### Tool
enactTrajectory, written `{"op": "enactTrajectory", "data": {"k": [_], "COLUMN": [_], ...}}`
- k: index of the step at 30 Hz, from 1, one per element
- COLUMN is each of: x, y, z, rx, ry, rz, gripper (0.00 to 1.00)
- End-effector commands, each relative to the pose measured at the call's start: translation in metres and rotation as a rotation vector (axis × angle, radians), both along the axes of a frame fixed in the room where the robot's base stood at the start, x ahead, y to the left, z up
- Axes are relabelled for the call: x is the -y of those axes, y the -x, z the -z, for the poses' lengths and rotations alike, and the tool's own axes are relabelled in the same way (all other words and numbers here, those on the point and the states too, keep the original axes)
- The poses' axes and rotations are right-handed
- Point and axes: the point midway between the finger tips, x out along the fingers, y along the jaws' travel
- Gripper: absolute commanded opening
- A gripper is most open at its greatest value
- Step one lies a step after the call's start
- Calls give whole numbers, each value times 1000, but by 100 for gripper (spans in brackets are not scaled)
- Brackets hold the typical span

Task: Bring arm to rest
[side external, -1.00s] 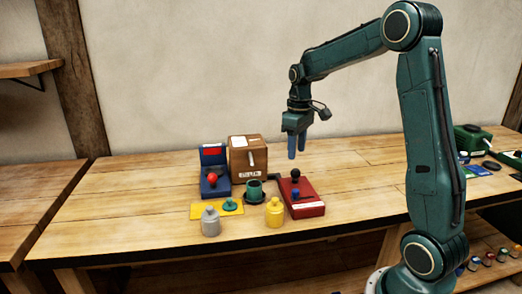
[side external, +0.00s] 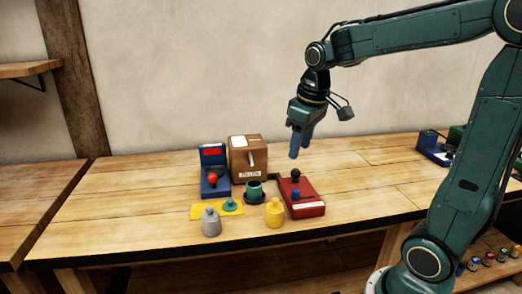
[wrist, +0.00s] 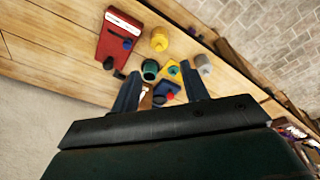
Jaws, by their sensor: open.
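My gripper (side external: 301,146) hangs above the back part of the workbench (side external: 120,195), to the right of the wooden box and behind the red device. Its two blue fingers point down with nothing between them. In the wrist view my gripper (wrist: 160,92) shows its fingers spread apart, with the bench objects beyond them. The gripper touches nothing that I can see.
Below stand a wooden box (side external: 248,158), a blue device (side external: 213,172) with a red knob, a red device (side external: 301,198), a green cup (side external: 254,190), a yellow bottle (side external: 274,213) and a grey bottle (side external: 210,222). The left bench top is clear.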

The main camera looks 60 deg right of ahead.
Motion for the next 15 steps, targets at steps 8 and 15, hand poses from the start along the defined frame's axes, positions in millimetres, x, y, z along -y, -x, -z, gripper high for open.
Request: {"op": "enactTrajectory", "data": {"k": [8,15], "x": [-43,-71], "y": [45,84], "z": [-13,-12], "rx": [105,192], "ry": [1,-16], "rz": [-7,-10], "gripper": [45,45]}}
